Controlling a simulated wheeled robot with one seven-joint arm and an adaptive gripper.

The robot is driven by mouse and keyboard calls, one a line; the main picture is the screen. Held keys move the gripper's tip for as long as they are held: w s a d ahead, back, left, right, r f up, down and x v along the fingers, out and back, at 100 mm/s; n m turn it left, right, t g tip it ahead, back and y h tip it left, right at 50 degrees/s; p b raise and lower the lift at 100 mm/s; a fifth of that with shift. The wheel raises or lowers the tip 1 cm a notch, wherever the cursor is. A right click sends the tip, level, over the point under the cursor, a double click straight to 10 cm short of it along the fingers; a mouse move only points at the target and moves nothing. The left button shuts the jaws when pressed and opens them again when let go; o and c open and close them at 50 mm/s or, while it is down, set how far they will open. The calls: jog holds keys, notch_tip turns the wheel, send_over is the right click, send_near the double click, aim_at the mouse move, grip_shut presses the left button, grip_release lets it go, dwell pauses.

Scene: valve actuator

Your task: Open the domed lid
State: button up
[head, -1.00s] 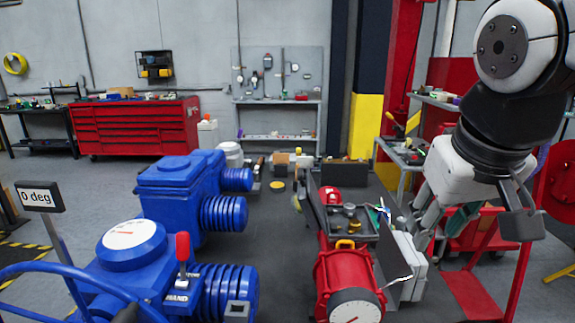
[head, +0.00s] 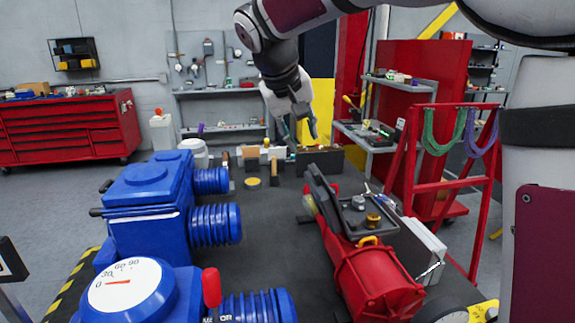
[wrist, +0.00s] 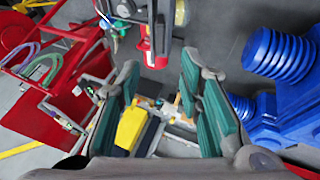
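The blue valve actuator (head: 150,225) stands at the left of the dark bench. Its rounded blue cover (head: 168,300) with a white dial (head: 125,285) is low in the head view and looks seated, but I cannot tell whether it is the domed lid. A red lever (head: 211,287) stands beside it. My gripper (head: 298,138) hangs beyond the actuator, over the far end of the bench, apart from it. In the wrist view its green-padded fingers (wrist: 160,80) are wide apart with nothing held. Ribbed blue cylinders (wrist: 282,55) show at the right there.
A red cylindrical unit (head: 370,280) with an open dark tray (head: 385,235) stands on the bench's right side. Small items, including a yellow disc (head: 252,182), lie at the far end. A red rack (head: 440,185) is at the right. The middle strip of bench (head: 275,235) is clear.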

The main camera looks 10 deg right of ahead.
aim_at(313, 169)
jog(key=p+x, duration=0.1)
jog(key=x, duration=1)
jog(key=shift+d+f, duration=0.15)
jog(key=shift+f, duration=0.15)
grip_shut()
